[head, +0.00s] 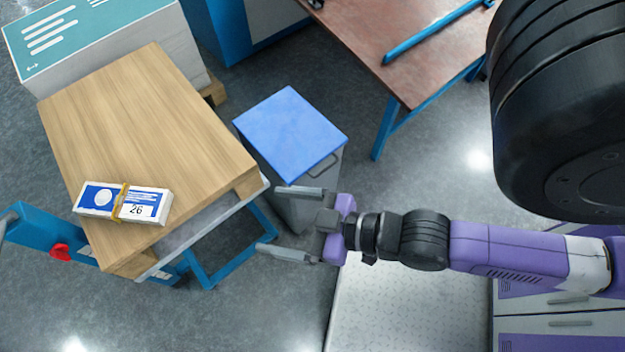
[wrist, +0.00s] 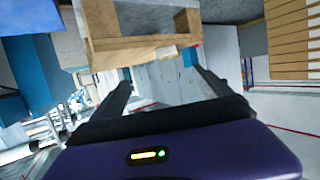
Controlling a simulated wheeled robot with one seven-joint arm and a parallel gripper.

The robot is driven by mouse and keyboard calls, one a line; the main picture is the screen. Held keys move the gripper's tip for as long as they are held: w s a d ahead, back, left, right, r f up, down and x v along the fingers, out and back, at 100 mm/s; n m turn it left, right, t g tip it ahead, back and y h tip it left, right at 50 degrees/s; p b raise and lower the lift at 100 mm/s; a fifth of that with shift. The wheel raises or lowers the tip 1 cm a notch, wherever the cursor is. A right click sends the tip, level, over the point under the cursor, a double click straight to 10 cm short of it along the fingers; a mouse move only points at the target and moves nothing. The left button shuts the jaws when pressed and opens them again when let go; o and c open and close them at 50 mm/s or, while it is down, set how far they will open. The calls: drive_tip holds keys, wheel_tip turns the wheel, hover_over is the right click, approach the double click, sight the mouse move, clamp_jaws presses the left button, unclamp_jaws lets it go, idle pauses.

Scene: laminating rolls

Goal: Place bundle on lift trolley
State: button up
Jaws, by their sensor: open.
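The bundle (head: 152,204), a white and blue packet with a tan band and the number 26, lies flat near the front left corner of a wooden-topped platform (head: 150,120). That platform rests on the lift trolley, whose blue frame (head: 222,262) shows below. My gripper (head: 268,219) is open and empty, right of the platform's near edge, well apart from the bundle.
A blue-topped grey cabinet (head: 290,130) with a handle stands just beyond my gripper. A brown table (head: 410,45) with blue legs is at the back right. A teal and white box (head: 90,30) stands behind the platform. Grey floor (head: 420,170) is clear between cabinet and table.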

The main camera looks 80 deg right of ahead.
drive_tip(key=s+r, duration=0.5)
drive_tip(key=s, duration=0.1)
drive_tip(key=shift+s+a, duration=0.25)
drive_tip(key=shift+s, duration=0.05)
